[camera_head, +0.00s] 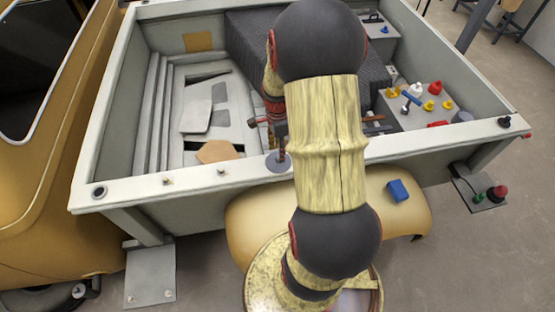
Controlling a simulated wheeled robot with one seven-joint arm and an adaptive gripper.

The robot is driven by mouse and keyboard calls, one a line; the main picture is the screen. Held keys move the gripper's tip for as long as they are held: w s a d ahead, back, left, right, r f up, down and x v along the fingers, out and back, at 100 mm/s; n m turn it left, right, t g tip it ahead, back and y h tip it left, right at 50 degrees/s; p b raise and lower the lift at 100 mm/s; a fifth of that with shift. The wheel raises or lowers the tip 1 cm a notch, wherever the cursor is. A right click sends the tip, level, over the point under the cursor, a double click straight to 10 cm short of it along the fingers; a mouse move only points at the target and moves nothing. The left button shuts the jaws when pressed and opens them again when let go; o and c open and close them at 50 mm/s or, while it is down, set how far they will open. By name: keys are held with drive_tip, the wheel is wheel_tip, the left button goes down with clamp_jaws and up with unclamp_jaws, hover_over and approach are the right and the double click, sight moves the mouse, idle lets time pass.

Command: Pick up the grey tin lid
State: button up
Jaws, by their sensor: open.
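A flat round grey disc, which looks like the grey tin lid (272,163), lies on the near rim of the pale truck bed (130,190). My gripper (268,137) is just above and behind the lid, partly hidden by my arm. Its jaws are open, with one reddish finger pointing down over the lid's middle and another out to the left. I cannot tell whether the finger touches the lid. My arm covers the area right of the lid.
A blue block (398,190) lies on the yellow fender. Small red, yellow and white items stand on a panel (408,118) in the bed at right, beside a grey cylinder (462,116). A brown piece (218,152) lies left of the lid. The rim farther left is mostly clear.

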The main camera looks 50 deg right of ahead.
sight(272, 162)
drive_tip(key=shift+f, duration=1.6)
drive_tip(key=shift+c, duration=1.2)
drive_tip(key=c, duration=0.8)
drive_tip(key=shift+r+p, duration=0.1)
drive_tip(key=shift+p, duration=0.2)
